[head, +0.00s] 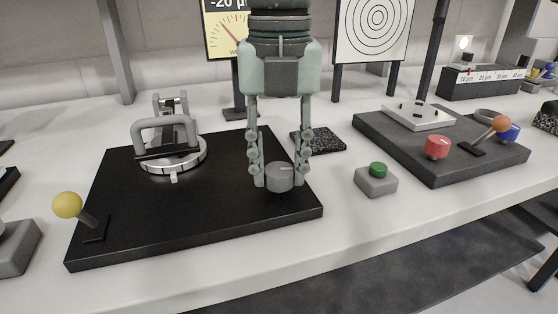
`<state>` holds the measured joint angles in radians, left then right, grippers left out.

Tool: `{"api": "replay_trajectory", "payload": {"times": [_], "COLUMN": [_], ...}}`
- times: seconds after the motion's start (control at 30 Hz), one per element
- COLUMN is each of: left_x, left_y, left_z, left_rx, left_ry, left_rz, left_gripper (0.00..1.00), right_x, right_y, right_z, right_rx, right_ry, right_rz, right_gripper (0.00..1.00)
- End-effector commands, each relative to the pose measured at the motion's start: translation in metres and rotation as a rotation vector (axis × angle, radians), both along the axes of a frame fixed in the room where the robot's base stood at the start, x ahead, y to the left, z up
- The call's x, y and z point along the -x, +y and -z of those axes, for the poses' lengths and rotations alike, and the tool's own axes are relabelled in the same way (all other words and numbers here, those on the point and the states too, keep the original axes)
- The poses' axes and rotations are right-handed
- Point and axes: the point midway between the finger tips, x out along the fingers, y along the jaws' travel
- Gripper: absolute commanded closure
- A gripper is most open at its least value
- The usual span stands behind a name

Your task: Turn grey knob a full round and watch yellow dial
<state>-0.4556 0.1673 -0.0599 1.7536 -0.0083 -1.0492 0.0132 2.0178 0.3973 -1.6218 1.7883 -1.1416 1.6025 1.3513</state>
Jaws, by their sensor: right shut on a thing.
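The grey knob (279,178) stands on the front right part of a black base plate (200,222). My right gripper (278,180) comes down from above, and its two fingers are closed on the knob's left and right sides. The yellow dial (227,34) is on a stand behind the plate. Its left part shows, with a reading of "-20 µm" and a thin needle; my gripper hides its right part. My left gripper is not in view.
A lever with a yellow ball (67,205) and a round mount with a grey handle (168,135) are on the same plate. A green button box (376,180) stands to the right. Beyond it is a dark plate (440,168) with a red knob (438,146) and an orange-ball lever (500,124).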

Motion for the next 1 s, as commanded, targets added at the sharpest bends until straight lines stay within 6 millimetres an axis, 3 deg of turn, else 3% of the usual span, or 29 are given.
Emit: {"api": "replay_trajectory", "payload": {"times": [0.07, 0.43, 1.0], "left_x": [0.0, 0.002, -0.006], "left_y": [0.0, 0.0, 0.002], "left_z": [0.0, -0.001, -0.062], "left_rx": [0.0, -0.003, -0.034], "left_ry": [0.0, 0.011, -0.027], "left_rz": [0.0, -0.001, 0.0], "left_gripper": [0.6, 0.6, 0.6], "right_x": [0.0, 0.0, 0.0], "right_y": [0.0, 0.0, 0.0], "right_z": [0.0, 0.002, 0.002], "right_rx": [0.001, 0.0, 0.0], "right_ry": [0.0, 0.001, 0.0], "right_rz": [0.0, -0.063, -0.537], "right_gripper": [0.95, 0.96, 0.96]}}
